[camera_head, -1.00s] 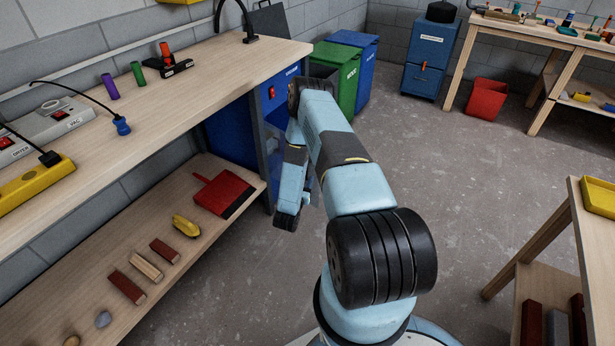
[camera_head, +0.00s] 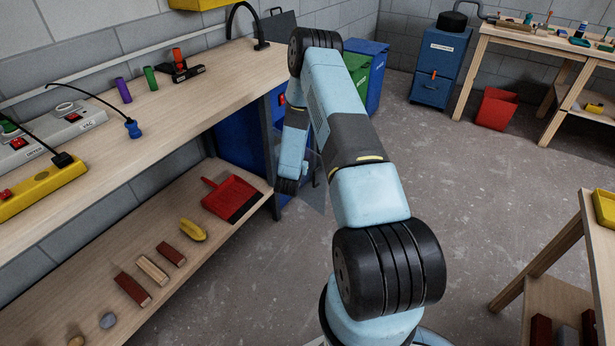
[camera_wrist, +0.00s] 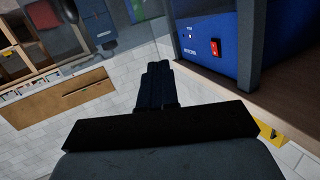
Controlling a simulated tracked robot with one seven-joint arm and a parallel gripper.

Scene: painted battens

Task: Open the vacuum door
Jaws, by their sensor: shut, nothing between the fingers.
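My gripper (camera_wrist: 158,70) is shut and empty in the wrist view, left of the switch panel. Whether it touches the see-through panel I cannot tell. In the head view my arm hides the fingers.
The left workbench (camera_head: 185,95) has a lower shelf with a red dustpan (camera_head: 232,198) and several blocks. Green and blue bins stand behind my arm. Another blue cabinet (camera_head: 439,68) and a red bin (camera_head: 496,107) stand at the back. The middle floor is clear.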

